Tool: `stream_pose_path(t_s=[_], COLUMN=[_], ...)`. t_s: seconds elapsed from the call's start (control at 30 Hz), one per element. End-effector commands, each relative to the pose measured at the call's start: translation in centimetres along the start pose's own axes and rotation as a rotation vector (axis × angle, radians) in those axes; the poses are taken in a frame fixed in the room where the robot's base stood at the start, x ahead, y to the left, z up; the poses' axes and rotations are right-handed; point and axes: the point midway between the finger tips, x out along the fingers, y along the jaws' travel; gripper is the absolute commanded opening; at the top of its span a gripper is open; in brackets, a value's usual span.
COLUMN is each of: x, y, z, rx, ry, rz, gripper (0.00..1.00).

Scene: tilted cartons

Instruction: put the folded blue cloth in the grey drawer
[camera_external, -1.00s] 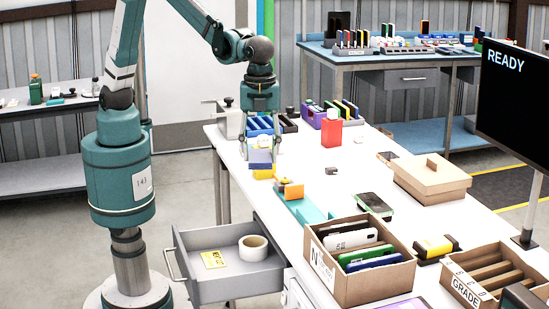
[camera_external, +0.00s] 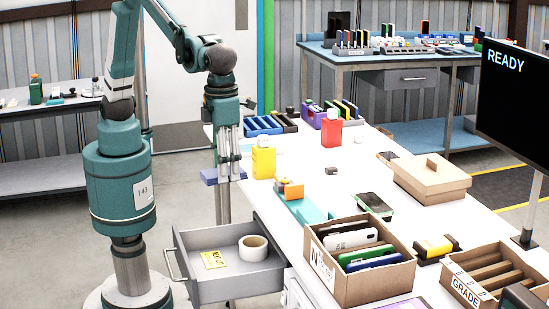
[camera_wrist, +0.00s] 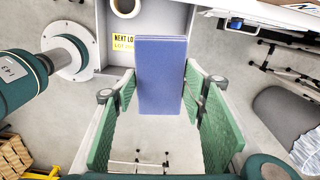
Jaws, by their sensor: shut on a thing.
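The folded blue cloth (camera_external: 223,176) is a flat blue block; it also shows in the wrist view (camera_wrist: 161,75). My gripper (camera_external: 224,172) is shut on it and holds it in the air, just off the table's left edge. In the wrist view, my gripper (camera_wrist: 160,98) has a finger on each side of the cloth. The grey drawer (camera_external: 228,288) is pulled open at the table's near left, lower than the cloth. In the wrist view, the drawer (camera_wrist: 112,55) lies beyond the cloth, which hides part of it.
Inside the drawer are a yellow label (camera_external: 214,259) and a roll of white tape (camera_external: 253,247). On the table, a yellow bottle (camera_external: 264,162), a teal tray (camera_external: 301,207) and a carton of phones (camera_external: 345,277) stand near the left edge. Floor space left of the table is open.

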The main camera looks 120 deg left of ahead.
Motion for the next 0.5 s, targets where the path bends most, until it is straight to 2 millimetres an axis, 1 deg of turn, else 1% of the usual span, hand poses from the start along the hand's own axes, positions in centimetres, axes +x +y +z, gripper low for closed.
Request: stream_pose_path(t_s=[0.17,0.37,0.5], x=[0.0,2.8,5.2], y=[-0.5,-0.5,-0.5], z=[-1.5,-1.4,-1.4], rx=[0.109,0.110,0.109], ry=[0.000,0.000,0.000], rz=[0.000,0.000,0.000], gripper=[0.32,0.32,0.32])
